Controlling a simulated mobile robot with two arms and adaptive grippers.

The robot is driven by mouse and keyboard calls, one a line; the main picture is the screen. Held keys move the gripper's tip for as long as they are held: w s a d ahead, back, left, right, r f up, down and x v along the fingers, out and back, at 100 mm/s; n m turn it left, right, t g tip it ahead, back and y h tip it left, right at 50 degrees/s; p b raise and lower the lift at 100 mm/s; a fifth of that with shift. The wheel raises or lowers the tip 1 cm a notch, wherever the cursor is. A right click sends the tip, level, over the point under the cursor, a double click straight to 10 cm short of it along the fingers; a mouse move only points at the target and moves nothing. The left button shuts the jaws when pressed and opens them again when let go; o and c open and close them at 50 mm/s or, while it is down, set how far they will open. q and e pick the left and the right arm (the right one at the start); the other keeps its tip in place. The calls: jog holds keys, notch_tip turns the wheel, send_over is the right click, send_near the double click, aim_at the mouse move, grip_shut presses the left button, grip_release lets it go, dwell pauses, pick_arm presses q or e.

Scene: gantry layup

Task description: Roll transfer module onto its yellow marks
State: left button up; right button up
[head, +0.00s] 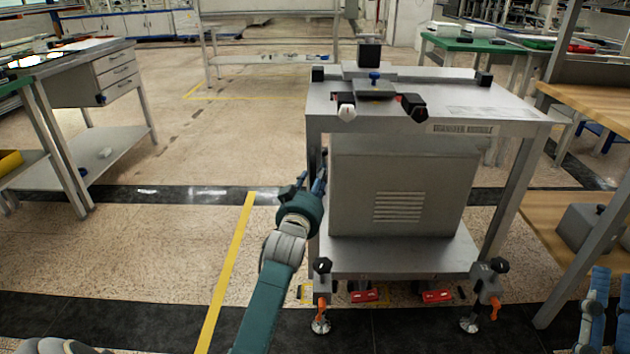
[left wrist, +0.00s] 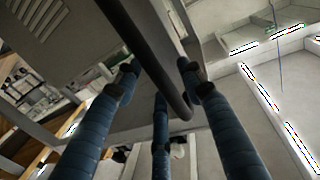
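The transfer module (head: 430,127) is a grey wheeled steel table with a labelled front edge and a vented grey box (head: 400,190) on its lower shelf. Red caster pedals and feet with orange levers show at its base. Yellow floor marks (head: 305,293) show partly beneath its front; the module hides the rest. My left gripper (head: 317,183) is at the module's left side. In the left wrist view, its blue fingers (left wrist: 158,80) are spread on either side of a dark bar (left wrist: 150,60); firm contact is not visible. My right gripper (head: 610,285) is partly cut off at lower right, fingers apart.
A long yellow floor line (head: 228,270) runs left of the module. Another yellow line (head: 240,98) lies farther back. A drawer bench (head: 100,75) stands left. A wooden-shelved rack (head: 590,92) stands close on the right. Open floor lies between the module and the left bench.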

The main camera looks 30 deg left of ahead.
pick_arm(q)
grip_shut()
